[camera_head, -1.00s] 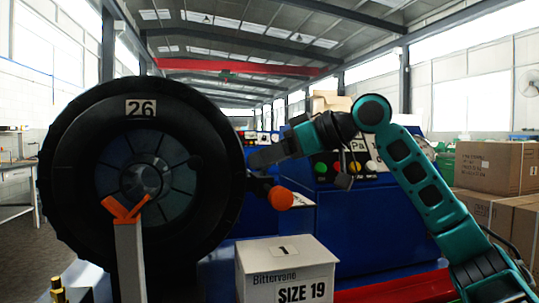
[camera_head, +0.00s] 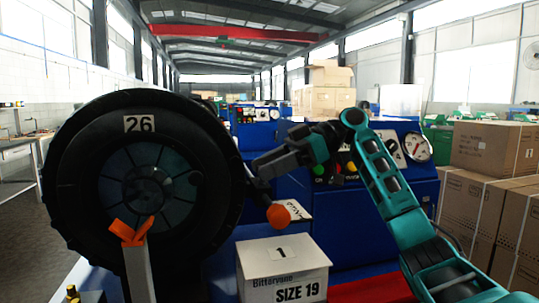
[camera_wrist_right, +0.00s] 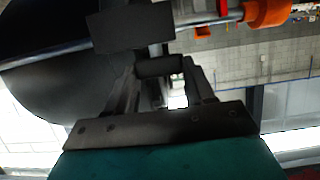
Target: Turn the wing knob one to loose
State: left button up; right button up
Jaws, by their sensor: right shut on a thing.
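A big black wheel (camera_head: 75,195) marked 26 fills the left of the head view. My right gripper (camera_head: 256,166) is at its right edge, just above a dark lever with an orange ball (camera_head: 278,215). In the right wrist view my right gripper (camera_wrist_right: 160,80) is shut on a dark part (camera_wrist_right: 160,66), below a dark block (camera_wrist_right: 130,27). I cannot tell for sure whether this part is the wing knob. An orange V-shaped piece (camera_head: 130,233) tops a grey post in front of the wheel. My left gripper does not show.
A white box (camera_head: 283,262) labelled 1 and SIZE 19 stands below the orange ball. A blue machine (camera_head: 350,225) with coloured buttons and gauges (camera_head: 417,147) is behind my right arm. Cardboard boxes (camera_head: 495,150) are stacked at the right.

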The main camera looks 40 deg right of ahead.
dwell(0.3)
jog(key=o, duration=1)
jog(key=shift+o, duration=0.2)
jog(key=p+v, duration=0.2)
jog(key=v, duration=1.1)
jog(key=shift+w+f, duration=0.1)
jog(key=shift+w, duration=0.05)
